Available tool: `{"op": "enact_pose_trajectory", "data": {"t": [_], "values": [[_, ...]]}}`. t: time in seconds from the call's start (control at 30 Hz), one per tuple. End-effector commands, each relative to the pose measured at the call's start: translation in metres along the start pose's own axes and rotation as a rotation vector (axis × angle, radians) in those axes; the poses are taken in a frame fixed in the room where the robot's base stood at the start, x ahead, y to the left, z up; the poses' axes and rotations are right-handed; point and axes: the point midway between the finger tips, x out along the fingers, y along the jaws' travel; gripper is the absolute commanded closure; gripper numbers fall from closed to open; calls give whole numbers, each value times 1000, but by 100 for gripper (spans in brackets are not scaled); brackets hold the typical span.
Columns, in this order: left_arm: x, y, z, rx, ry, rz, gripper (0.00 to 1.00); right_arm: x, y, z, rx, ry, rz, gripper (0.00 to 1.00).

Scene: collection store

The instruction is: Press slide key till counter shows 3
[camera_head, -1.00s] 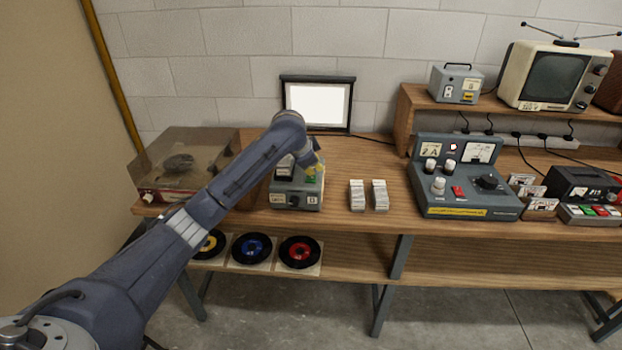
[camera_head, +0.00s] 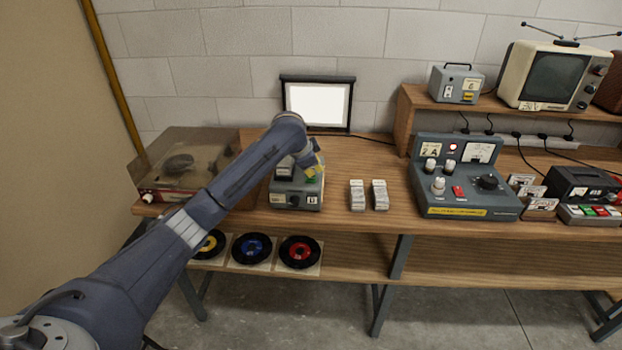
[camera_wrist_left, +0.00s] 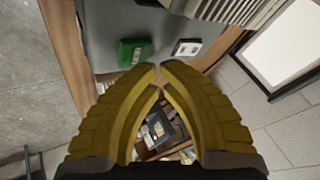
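The grey slide projector (camera_head: 284,201) stands on the wooden bench, with a dial and a small white counter window (camera_head: 313,200) on its front. The counter digit is small; it looks like a 1, but I cannot be sure. The green key (camera_head: 311,179) is on the projector's top, and it shows in the left wrist view (camera_wrist_left: 133,52) beside a white label-like piece (camera_wrist_left: 187,47). My left gripper (camera_wrist_left: 160,69) has its yellow fingertips together, with nothing between them. In the head view the left gripper (camera_head: 318,169) is just above the green key; contact cannot be told. My right gripper is not in view.
A lit white screen (camera_head: 318,104) stands behind the projector. A covered record player (camera_head: 155,185) is to its left. Records (camera_head: 251,248) lie on the lower shelf.

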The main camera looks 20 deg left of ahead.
Motion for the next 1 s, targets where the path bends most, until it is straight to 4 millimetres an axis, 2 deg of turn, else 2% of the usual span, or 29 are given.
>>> {"op": "enact_pose_trajectory", "data": {"t": [1.0], "values": [[7, 3, 4, 0, 0, -1, 100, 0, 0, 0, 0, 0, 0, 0]]}}
